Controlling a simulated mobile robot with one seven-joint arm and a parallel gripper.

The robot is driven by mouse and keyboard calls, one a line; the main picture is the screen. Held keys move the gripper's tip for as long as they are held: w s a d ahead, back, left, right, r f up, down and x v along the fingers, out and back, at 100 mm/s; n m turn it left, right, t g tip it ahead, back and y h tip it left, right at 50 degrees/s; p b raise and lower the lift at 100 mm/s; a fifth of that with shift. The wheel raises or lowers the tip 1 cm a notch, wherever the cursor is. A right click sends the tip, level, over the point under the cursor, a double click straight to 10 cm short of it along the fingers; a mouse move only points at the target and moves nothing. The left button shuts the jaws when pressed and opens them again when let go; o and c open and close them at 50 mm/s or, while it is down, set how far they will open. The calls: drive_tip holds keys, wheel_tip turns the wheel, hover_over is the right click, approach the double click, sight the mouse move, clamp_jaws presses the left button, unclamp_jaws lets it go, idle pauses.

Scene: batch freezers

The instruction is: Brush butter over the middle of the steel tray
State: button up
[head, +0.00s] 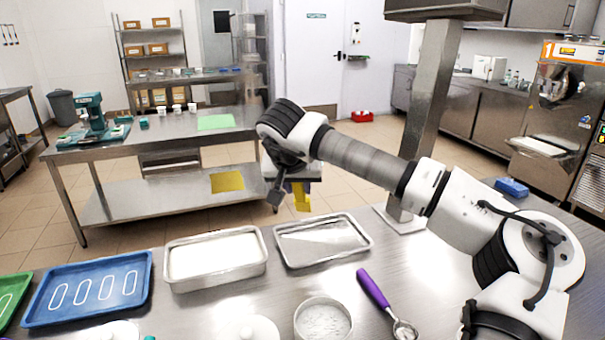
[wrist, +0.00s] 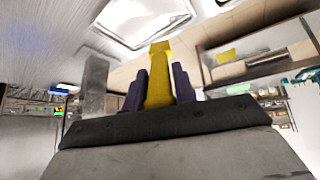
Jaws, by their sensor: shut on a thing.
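The steel tray (head: 318,241) is a shallow, empty-looking metal tray on the near steel counter. It also shows at the top of the wrist view (wrist: 135,40). My gripper (head: 294,187) is shut on a yellow tool (head: 302,200), which looks like the brush. In the wrist view the yellow tool (wrist: 160,80) stands between the two purple fingers. It is in the air near the tray's far edge, apart from the tray. Its bristles cannot be made out, nor can any butter on it.
A deeper steel pan (head: 175,280) with white contents stands left of the tray. A blue tray (head: 40,312) lies further left. A purple-handled scoop (head: 373,288) and a round tub (head: 322,318) are in front. A steel post (head: 430,110) rises right of the tray.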

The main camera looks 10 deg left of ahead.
sight(298, 207)
drive_tip(key=shift+w+f, duration=0.15)
drive_tip(key=shift+f+b, duration=1.75)
drive_tip(key=shift+f, duration=0.5)
drive_tip(key=shift+f+b, duration=0.35)
